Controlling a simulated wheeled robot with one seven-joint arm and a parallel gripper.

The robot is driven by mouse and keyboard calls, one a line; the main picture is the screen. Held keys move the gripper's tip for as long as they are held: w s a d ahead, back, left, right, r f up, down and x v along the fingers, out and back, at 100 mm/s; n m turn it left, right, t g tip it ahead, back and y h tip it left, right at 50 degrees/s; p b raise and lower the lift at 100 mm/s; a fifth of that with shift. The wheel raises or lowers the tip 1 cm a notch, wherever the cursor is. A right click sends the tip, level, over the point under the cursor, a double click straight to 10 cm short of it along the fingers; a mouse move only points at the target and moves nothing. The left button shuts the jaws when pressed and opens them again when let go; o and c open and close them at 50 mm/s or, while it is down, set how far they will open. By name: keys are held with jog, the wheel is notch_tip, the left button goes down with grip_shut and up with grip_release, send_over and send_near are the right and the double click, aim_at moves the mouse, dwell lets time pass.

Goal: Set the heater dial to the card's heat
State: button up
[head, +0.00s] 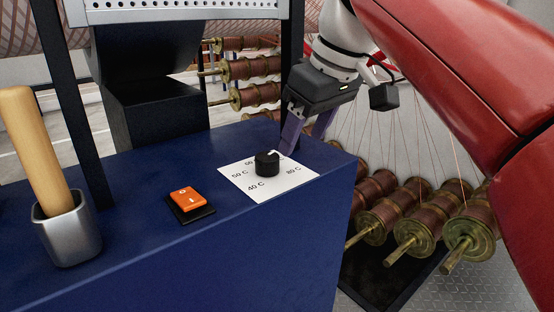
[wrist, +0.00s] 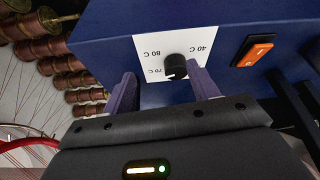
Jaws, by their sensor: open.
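The black heater dial (head: 267,163) sits on a white scale plate (head: 239,169) on top of the blue cabinet. The dial's white pointer faces the far right, roughly toward 70 C. My gripper (head: 303,140) is open just behind the plate, its purple fingers pointing down. In the wrist view the dial (wrist: 176,66) lies ahead of my gripper (wrist: 161,76), closer to the right finger. Contact cannot be told. No heat card is visible.
An orange rocker switch (head: 187,202) is left of the plate. A metal cup (head: 68,232) with a wooden handle (head: 34,150) stands at the left. Dark posts rise from the cabinet (head: 250,240). Several copper wire spools (head: 420,222) stand beyond its right edge.

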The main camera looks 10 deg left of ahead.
aim_at(269, 156)
jog(key=a+f+b, duration=0.1)
jog(key=a, duration=0.1)
jog(key=w+a+f+n+b, duration=0.1)
jog(key=a+f, duration=0.1)
jog(key=a+f+n+g+b, duration=0.1)
jog(key=a+f, duration=0.1)
jog(key=shift+w+y, duration=0.3)
jog(key=c, duration=1)
